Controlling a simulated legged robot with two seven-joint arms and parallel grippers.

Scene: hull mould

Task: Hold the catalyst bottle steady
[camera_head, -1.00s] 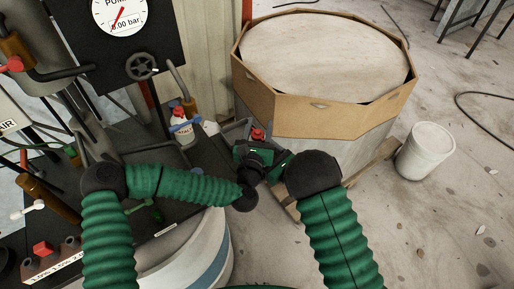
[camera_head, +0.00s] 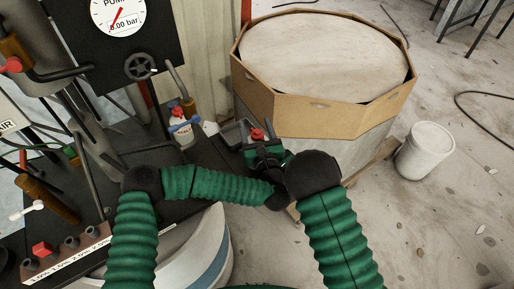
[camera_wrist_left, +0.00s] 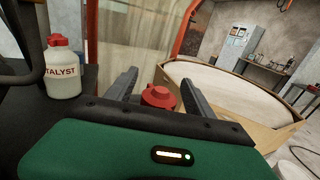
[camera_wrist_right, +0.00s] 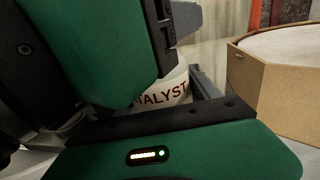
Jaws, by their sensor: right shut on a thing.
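A white catalyst bottle (camera_wrist_right: 170,91) stands in my right gripper (camera_wrist_right: 182,82), which is shut on it. The left gripper's green body covers much of it in the right wrist view. Its red cap (camera_head: 257,134) shows in the head view and in the left wrist view (camera_wrist_left: 158,97). My left gripper (camera_head: 258,127) is open, its two fingers on either side of the cap with visible gaps. The head view hides most of the right gripper behind the left one.
An octagonal cardboard-walled container (camera_head: 300,118) with a pale lid stands just beyond the grippers. A white bucket (camera_head: 424,150) is on the floor at right. A pump panel with gauge (camera_head: 118,15) and valve wheel (camera_head: 141,66) is at left.

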